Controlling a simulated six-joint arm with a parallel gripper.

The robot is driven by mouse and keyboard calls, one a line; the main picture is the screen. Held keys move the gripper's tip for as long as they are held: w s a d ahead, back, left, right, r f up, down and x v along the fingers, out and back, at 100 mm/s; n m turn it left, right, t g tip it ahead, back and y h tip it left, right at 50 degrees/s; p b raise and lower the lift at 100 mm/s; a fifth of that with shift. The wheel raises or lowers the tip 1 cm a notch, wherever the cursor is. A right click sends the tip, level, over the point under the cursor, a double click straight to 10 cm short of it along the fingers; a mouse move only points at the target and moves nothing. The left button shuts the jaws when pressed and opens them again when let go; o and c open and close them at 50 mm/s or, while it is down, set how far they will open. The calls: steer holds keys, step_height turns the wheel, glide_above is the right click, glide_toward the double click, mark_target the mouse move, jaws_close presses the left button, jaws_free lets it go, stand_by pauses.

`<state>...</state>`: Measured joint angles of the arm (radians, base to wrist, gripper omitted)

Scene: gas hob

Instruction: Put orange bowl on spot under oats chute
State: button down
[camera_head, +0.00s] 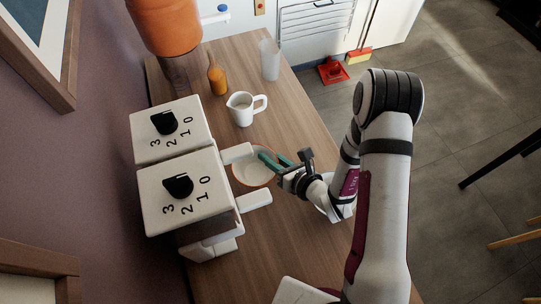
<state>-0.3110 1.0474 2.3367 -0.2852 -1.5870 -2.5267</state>
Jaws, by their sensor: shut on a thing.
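The orange bowl (246,182), pale inside with an orange rim, is at the front of two white dispensers, between their two white spouts. My gripper (271,161), with green fingers, reaches in from the right and is shut on the bowl's right-hand rim. The upper spout (237,153) and the lower spout (255,201) stick out to the right of the dispensers. I cannot tell which one is the oats chute. Whether the bowl touches the table is not clear, and no marked spot shows.
The dispensers (187,205) carry black dials. A white jug (243,109), an orange bottle (217,80) and a clear glass (269,60) stand farther up the wooden table (297,118). A large orange container (166,25) is at the top left. The table's lower part is mostly bare.

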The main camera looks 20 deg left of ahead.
steer(key=c, duration=0.8)
jaws_free()
steer(key=shift+f, duration=0.1)
steer(key=shift+o, duration=0.2)
steer(key=v, duration=0.7)
steer(key=shift+d, duration=0.25)
